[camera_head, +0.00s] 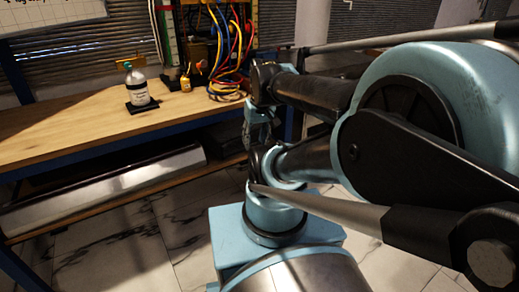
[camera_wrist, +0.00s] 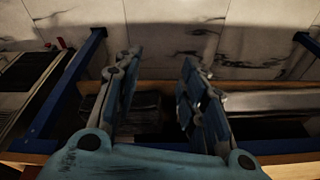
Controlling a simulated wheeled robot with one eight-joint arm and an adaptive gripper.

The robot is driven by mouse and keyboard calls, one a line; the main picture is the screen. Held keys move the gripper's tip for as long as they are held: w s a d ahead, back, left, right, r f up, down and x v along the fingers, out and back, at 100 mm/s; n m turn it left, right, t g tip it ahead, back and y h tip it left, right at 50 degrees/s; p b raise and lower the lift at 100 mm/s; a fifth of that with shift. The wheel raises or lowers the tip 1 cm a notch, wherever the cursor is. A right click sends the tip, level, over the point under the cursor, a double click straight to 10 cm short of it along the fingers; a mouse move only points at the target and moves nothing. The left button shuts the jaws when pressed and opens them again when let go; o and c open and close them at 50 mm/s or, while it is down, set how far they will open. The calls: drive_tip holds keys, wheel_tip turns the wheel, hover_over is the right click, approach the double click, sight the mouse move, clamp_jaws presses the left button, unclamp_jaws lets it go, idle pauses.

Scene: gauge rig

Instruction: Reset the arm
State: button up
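My arm (camera_head: 430,110) fills the right half of the head view, its teal and black links folded over my base. My gripper (camera_wrist: 160,62) shows in the wrist view with its two fingers spread apart and nothing between them. In the wrist view it is over the edge of a blue-framed bench, with the marble floor beyond. In the head view the fingers are hard to make out among the arm links.
A wooden workbench (camera_head: 70,122) stands at the left. On it are a white bottle (camera_head: 137,88) on a black pad, a small yellow object (camera_head: 186,84) and coiled cables (camera_head: 228,75). Marble floor (camera_head: 120,245) shows in front.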

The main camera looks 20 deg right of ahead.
drive_tip(key=shift+s+d+f+m+h, duration=0.2)
drive_tip(key=shift+s+d+f, duration=0.1)
drive_tip(key=shift+s+f, duration=0.4)
drive_tip(key=shift+s+d+f+m+h, duration=0.1)
drive_tip(key=shift+s+d+f+h, duration=0.15)
drive_tip(key=shift+s+f, duration=0.4)
idle(0.3)
